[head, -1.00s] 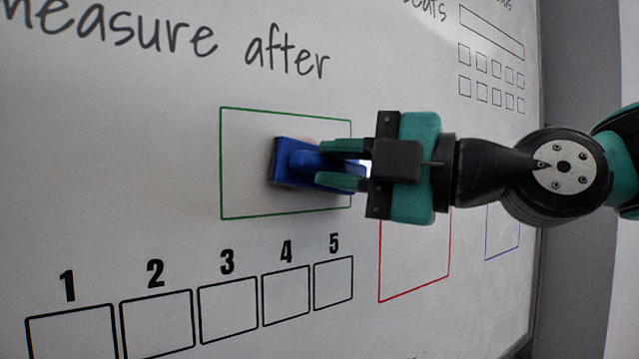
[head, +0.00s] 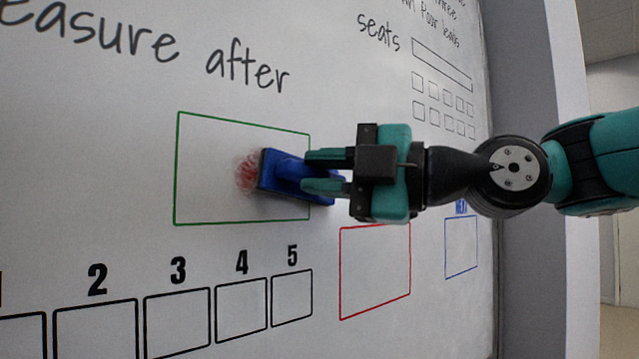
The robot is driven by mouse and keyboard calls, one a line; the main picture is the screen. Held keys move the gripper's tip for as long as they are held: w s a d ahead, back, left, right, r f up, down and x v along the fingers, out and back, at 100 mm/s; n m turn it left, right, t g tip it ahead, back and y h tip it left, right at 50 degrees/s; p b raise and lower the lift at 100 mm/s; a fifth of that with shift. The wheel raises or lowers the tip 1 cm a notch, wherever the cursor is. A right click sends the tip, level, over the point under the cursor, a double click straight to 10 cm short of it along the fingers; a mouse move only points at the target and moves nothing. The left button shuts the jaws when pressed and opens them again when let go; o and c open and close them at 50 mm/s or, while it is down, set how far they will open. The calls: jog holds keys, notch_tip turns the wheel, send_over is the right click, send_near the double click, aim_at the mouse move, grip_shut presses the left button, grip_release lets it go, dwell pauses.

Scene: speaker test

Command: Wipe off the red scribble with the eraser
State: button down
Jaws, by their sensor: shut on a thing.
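A red scribble (head: 247,173) shows on the whiteboard inside the green outlined box (head: 215,219), just left of the eraser. It looks smudged, and its right part may be hidden behind the eraser. The blue eraser (head: 283,171) has its dark pad side at or very close to the board, at the right part of the green box. My gripper (head: 325,171) is shut on the eraser's handle and reaches in from the right.
The whiteboard (head: 130,170) carries handwriting above, a row of numbered black boxes (head: 178,321) below, a red outlined box (head: 376,270) and a blue outlined box (head: 461,247) at lower right. The board's right edge meets a grey wall (head: 535,270).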

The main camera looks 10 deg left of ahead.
aim_at(296, 171)
jog(key=shift+s+a+b, duration=1.05)
jog(key=shift+s+a, duration=0.2)
jog(key=shift+s, duration=0.1)
jog(key=shift+s+a+f+b, duration=0.1)
jog(key=shift+s+a+b, duration=0.8)
jog(key=shift+s, duration=0.15)
jog(key=shift+s+a, duration=0.25)
jog(key=shift+s, duration=0.1)
jog(key=s+d+b, duration=0.4)
jog(key=b, duration=0.1)
jog(key=shift+d, duration=0.3)
